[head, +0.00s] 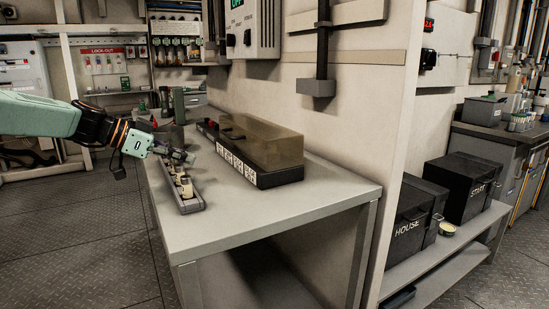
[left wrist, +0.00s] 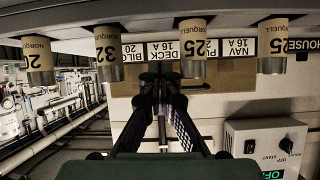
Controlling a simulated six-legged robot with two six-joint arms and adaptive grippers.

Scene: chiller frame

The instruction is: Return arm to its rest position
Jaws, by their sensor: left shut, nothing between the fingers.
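My left arm comes in from the left in the head view. Its gripper (head: 188,157) is over the far part of a narrow grey rack (head: 191,207) on the bench. In the left wrist view the two dark fingers (left wrist: 160,82) are together with nothing between them. In the head view a few of these cylinders (head: 184,186) show in the rack, partly hidden by the gripper. My right gripper is not in view.
A long black fuse box (head: 275,180) with a smoky clear cover (head: 258,143) lies on the bench (head: 240,220) right of the rack. A green cylinder (head: 179,106) stands behind. The bench's near end is clear. Black boxes (head: 408,215) sit on a shelf at right.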

